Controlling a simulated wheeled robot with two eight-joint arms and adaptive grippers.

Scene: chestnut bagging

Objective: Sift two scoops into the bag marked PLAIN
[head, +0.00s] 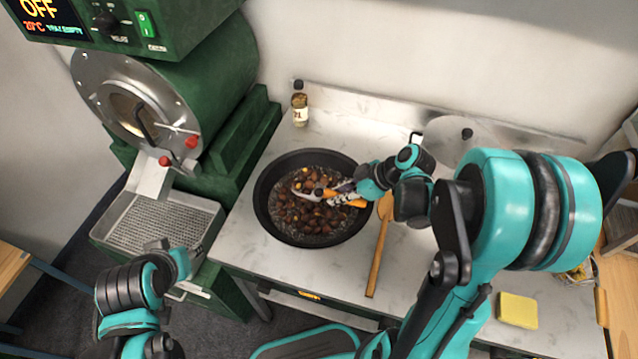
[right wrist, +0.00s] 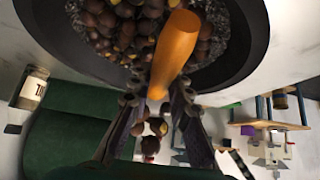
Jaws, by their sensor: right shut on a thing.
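A black pan (head: 262,212) on the counter holds many brown chestnuts (head: 300,212) in dark grit. My right gripper (head: 347,190) reaches over the pan from the right and is shut on the orange handle of a scoop (head: 328,193). The scoop's light metal head lies at the chestnuts, left of the gripper; whether it carries any is hard to tell. In the right wrist view the orange handle (right wrist: 176,50) stands between the fingers, with the pan (right wrist: 258,50) beyond. My left gripper (head: 178,255) is at the lower left, away from the pan; its jaws are unclear. I cannot make out a bag marked PLAIN.
A wooden spoon (head: 379,250) lies right of the pan. A small bottle (head: 299,105) stands behind it. A green roaster (head: 205,95) with a mesh tray (head: 160,222) is at the left. A yellow sponge (head: 517,310) lies at the front right. My right arm covers much of the right counter.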

